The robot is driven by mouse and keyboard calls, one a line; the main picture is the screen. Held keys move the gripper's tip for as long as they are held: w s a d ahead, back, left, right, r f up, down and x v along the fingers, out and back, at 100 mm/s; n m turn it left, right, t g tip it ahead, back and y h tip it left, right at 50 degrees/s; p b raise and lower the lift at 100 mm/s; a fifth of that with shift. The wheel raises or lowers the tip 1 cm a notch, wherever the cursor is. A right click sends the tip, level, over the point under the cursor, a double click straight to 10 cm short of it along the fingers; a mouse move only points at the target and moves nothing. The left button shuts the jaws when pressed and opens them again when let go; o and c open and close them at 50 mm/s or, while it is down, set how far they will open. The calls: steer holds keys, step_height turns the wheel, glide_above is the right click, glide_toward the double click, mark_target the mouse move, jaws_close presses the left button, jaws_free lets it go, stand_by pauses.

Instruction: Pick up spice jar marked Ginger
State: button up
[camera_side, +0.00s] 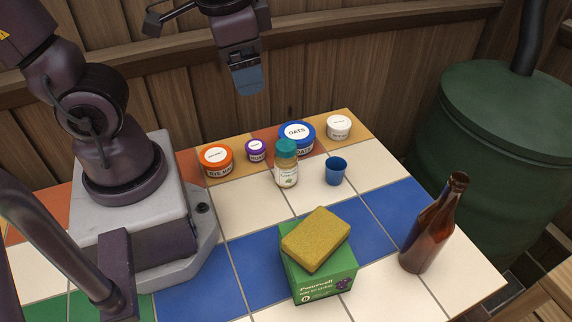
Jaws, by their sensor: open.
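A glass spice jar (287,172) with a teal lid and a pale label stands upright on the tiled table. Its label is small, and the name on it looks like Ginger but is hard to read. My gripper (248,88) hangs high above the back of the table, up and to the left of the jar. It is open and holds nothing that I can see. The jar stands clear of my gripper.
A yellow sponge (316,238) lies on a green box (322,282) in front. A brown bottle (431,232) stands right.

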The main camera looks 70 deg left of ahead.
step_height(320, 180, down, 7)
steer(key=m+g+y, duration=0.3)
steer(key=y, duration=0.1)
steer(key=m+t+y, duration=0.9)
steer(key=m+t, duration=0.1)
steer(key=m, duration=0.6)
glide_above(281, 171)
steer(key=s+d, duration=0.2)
step_height(281, 171, down, 14)
steer(key=shift+a+f, duration=0.1)
step_height(281, 171, down, 5)
steer(key=m+t+h, duration=0.1)
steer(key=m+t, duration=0.1)
steer(key=m, duration=0.1)
steer(key=m+t+h, duration=0.1)
steer(key=m+t, duration=0.1)
steer(key=m, duration=0.1)
steer(key=shift+a+m+h, duration=0.1)
steer(key=shift+m+h, duration=0.2)
steer(key=shift+h, duration=0.1)
steer(key=shift+f+m+t, duration=0.2)
steer(key=shift+m+t, duration=0.2)
steer(key=shift+w+a+f, duration=0.1)
steer(key=shift+w+a, duration=0.1)
steer(key=shift+x, duration=2.25)
